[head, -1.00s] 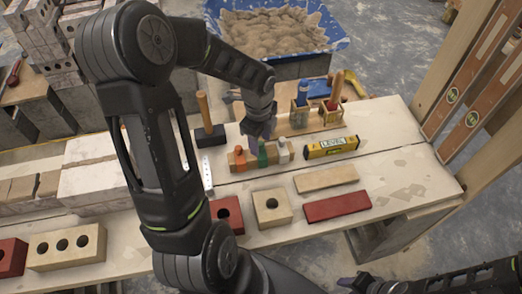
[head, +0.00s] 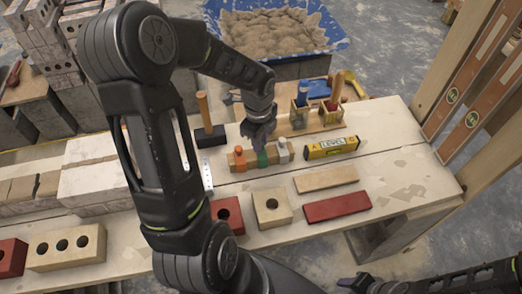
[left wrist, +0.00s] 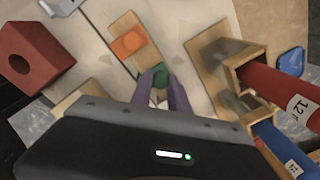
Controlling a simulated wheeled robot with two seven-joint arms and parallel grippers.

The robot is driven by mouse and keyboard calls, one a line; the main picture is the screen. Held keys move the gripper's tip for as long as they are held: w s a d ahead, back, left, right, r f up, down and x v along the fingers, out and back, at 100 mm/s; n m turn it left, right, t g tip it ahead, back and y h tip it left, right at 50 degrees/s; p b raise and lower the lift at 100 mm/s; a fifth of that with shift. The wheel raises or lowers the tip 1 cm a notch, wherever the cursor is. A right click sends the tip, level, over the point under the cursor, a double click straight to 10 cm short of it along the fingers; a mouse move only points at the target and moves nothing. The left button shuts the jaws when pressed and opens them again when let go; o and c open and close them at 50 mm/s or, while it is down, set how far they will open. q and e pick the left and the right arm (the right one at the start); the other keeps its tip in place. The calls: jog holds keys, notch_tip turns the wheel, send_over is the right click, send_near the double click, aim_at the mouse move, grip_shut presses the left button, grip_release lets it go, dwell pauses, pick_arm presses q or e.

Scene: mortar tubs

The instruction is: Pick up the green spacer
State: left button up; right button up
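The green spacer (head: 262,159) sits in a wooden strip (head: 238,166) on the bench, between an orange spacer (head: 240,157) and a white spacer (head: 282,154). My left gripper (head: 261,143) points down just above the green spacer in the head view. In the left wrist view the green spacer (left wrist: 161,77) shows at the tips of the two purple fingers (left wrist: 160,92), which stand apart. Contact cannot be told. The orange spacer (left wrist: 130,42) stands clear of the fingers. My right gripper (head: 355,282) is at the bottom edge, and its opening is unclear.
A yellow level (head: 331,148) lies right of the strip. A wooden holder (head: 325,121) with red and blue handled tools stands close behind. A mallet (head: 208,128) stands to the left. Bricks, including a red block (head: 227,212), lie in front.

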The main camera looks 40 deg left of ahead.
pick_arm(q)
grip_shut()
jog(key=shift+r, duration=0.2)
notch_tip(320, 180, up, 18)
jog(key=p, duration=0.1)
jog(key=shift+f+p, duration=0.15)
jog(key=shift+p, duration=0.15)
dwell(0.3)
jog(key=shift+f, duration=0.1)
dwell(0.5)
